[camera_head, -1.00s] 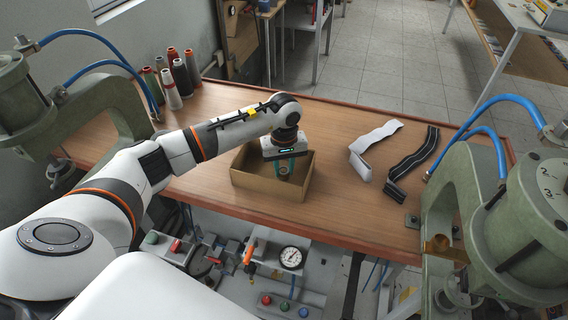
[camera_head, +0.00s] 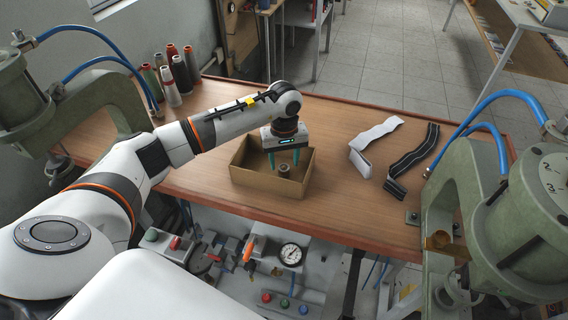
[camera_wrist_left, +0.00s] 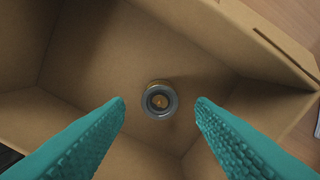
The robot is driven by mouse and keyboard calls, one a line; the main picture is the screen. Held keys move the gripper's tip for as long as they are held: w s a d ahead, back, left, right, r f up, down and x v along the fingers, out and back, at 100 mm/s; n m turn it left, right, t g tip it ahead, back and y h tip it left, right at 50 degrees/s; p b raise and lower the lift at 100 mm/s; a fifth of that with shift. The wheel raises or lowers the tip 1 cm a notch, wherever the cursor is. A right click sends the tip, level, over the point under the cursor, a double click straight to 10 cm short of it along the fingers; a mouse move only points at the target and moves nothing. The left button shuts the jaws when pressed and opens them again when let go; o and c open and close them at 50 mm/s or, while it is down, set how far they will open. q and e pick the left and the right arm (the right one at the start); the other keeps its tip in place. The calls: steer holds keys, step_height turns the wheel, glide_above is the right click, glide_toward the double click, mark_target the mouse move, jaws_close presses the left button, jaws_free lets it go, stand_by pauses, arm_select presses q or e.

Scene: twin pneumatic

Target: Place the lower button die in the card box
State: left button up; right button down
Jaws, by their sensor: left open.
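The lower button die (camera_head: 284,171) is a small dark metal cylinder standing on the floor of the open card box (camera_head: 262,188). In the left wrist view the die (camera_wrist_left: 160,99) shows from above as a round ring with a brassy centre, inside the brown box (camera_wrist_left: 75,60). My left gripper (camera_head: 284,162) is open above the die, its teal fingers reaching down into the box. In the left wrist view the fingertips (camera_wrist_left: 160,103) lie on either side of the die, with gaps between. My right gripper is not in view.
Green presses stand at the left (camera_head: 98,75) and right (camera_head: 520,220) of the wooden table (camera_head: 335,200). Thread cones (camera_head: 172,80) stand at the back left. White (camera_head: 375,140) and black (camera_head: 415,160) strips lie right of the box, with bare tabletop between.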

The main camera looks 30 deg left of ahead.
mark_target(284, 169)
arm_select(q)
step_height(284, 169, up, 10)
steer(key=b, duration=0.2)
steer(key=shift+b, duration=0.4)
steer(key=shift+r, duration=0.1)
